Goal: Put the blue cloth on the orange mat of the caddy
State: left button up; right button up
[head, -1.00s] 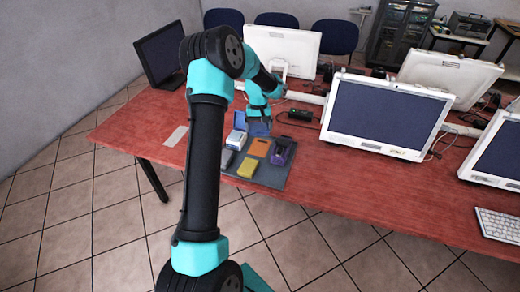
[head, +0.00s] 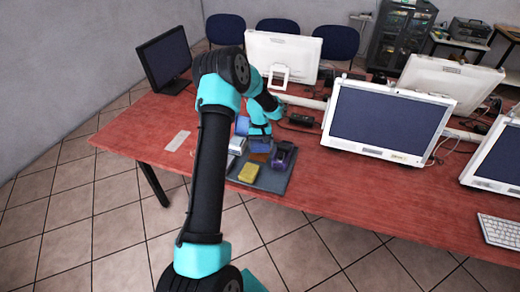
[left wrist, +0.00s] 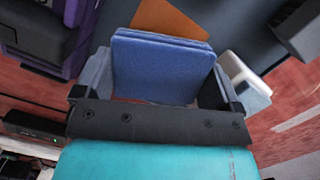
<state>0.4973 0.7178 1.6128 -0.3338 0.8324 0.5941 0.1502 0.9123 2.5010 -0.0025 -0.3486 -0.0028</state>
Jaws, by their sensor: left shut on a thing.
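My left gripper (head: 262,138) is shut on the blue cloth (head: 260,147), a folded flat pad. In the left wrist view the cloth (left wrist: 163,68) sits between the two grey fingers (left wrist: 158,78). The orange mat (head: 258,158) lies on the dark grey caddy (head: 272,184), partly hidden behind the cloth. In the left wrist view part of the orange mat (left wrist: 170,18) shows just beyond the cloth's edge. The cloth is over or close to the mat; I cannot tell whether they touch. My right gripper is not in view.
On the caddy are a yellow block (head: 249,173), a dark purple object (head: 282,154) and a white object (head: 236,142). A blue item (head: 242,125) stands behind. A monitor (head: 385,120) stands to the right. The red table (head: 340,185) is clear to the caddy's right.

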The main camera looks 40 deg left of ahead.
aim_at(260, 149)
pick_arm(q)
jog(key=shift+f, duration=1.55)
jog(key=o, duration=0.9)
jog(key=shift+f, duration=0.1)
jog(key=r, duration=0.4)
jog(key=w+a+r, duration=0.1)
jog(key=r, duration=0.7)
jog(key=shift+w+a, duration=0.15)
jog(key=shift+a, duration=0.1)
